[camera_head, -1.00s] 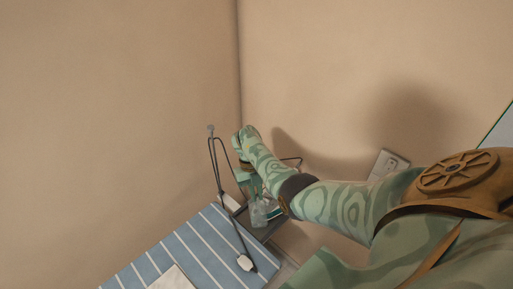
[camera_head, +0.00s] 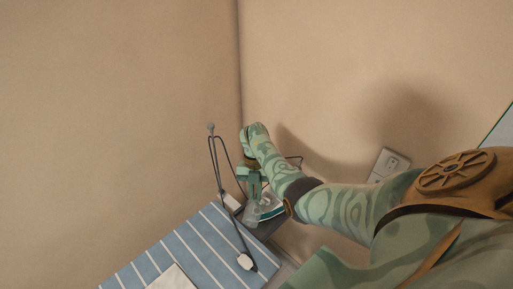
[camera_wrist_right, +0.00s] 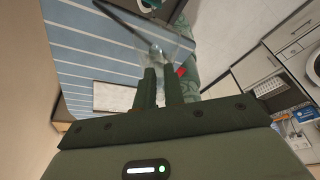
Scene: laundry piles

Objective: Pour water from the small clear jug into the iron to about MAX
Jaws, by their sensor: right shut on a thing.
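My right gripper (camera_head: 255,193) reaches down over the end of the ironing board. It is shut on the small clear jug (camera_head: 252,214), which looks tilted in the head view. In the right wrist view the jug (camera_wrist_right: 172,46) shows just beyond the fingers of the gripper (camera_wrist_right: 161,82). The white and teal iron (camera_head: 273,209) is right beside the jug, partly hidden by my arm and the jug. Part of the iron (camera_wrist_right: 157,6) is cut off at the top of the wrist view. The water level and the iron's MAX mark are too small to tell. My left gripper is not in view.
The blue striped ironing board (camera_head: 190,247) lies at the lower left, with a white cloth (camera_head: 173,279) on it. A thin cord holder (camera_head: 211,130) rises beside the gripper, its cord running to a white piece (camera_head: 245,262). Walls meet in the corner behind. A wall socket (camera_head: 390,163) is at right.

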